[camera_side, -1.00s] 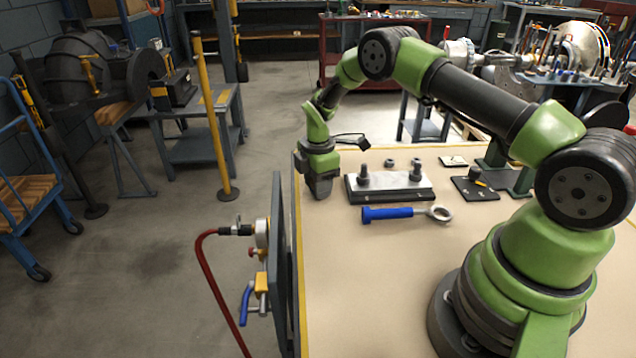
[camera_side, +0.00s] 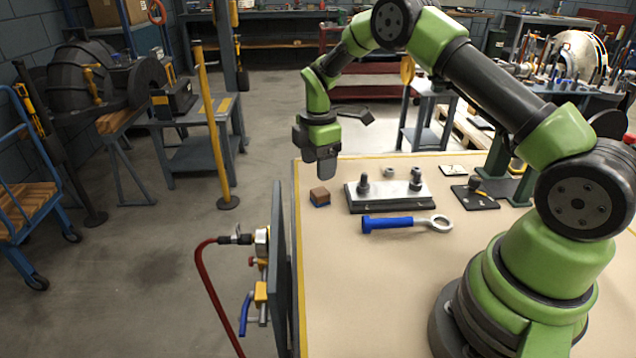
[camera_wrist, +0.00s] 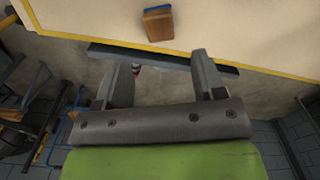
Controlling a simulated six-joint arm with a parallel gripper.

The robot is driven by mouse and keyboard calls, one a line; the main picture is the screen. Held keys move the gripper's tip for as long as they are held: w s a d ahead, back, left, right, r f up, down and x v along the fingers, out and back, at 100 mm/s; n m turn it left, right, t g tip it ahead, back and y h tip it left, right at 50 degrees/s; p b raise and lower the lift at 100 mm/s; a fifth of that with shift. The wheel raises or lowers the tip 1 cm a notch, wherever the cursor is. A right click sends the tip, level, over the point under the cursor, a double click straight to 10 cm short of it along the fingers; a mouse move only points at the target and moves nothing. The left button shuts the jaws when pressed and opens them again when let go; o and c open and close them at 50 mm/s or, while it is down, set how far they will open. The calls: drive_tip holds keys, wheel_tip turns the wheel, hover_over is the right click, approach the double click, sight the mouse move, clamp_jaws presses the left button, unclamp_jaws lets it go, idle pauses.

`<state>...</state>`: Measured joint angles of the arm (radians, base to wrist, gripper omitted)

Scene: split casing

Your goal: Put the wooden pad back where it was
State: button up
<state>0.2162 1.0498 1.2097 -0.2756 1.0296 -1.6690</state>
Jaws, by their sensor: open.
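The wooden pad (camera_side: 320,197) is a small brown block with a blue side. It rests on the table top near the left edge, left of the dark plate with bolts. In the wrist view the pad (camera_wrist: 158,24) lies alone near the top, beyond the fingertips, with its blue side facing up the picture. My gripper (camera_side: 328,176) is above the table, over and slightly behind the pad, apart from it. In the wrist view the two fingers of my gripper (camera_wrist: 166,72) are spread wide with nothing between them.
A dark block with a light top plate and bolts (camera_side: 412,190) stands right of the pad. A blue-handled ring wrench (camera_side: 390,223) lies in front of it. A small dark plate (camera_side: 476,197) and a white card (camera_side: 453,170) lie further right. The table's front area is clear.

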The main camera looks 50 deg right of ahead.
wheel_tip(320, 180, up, 4)
wheel_tip(320, 180, up, 8)
drive_tip(key=m+t, duration=0.1)
drive_tip(key=m, duration=0.2)
hover_over(318, 192)
drive_tip(key=s+a, duration=0.2)
drive_tip(key=s+a+r+m+t, duration=0.3)
drive_tip(key=s+a+r+m, duration=0.2)
drive_tip(key=s+r, duration=0.3)
drive_tip(key=s+a+r+m+t+y, duration=0.1)
drive_tip(key=s+a+m, duration=0.1)
drive_tip(key=s+m, duration=0.2)
drive_tip(key=s+a+r+m+t+y, duration=0.1)
drive_tip(key=s+m, duration=0.4)
drive_tip(key=s, duration=0.6)
drive_tip(key=shift+s+a+r+t, duration=0.2)
drive_tip(key=shift+a+r+t, duration=0.3)
drive_tip(key=shift+a+t, duration=0.15)
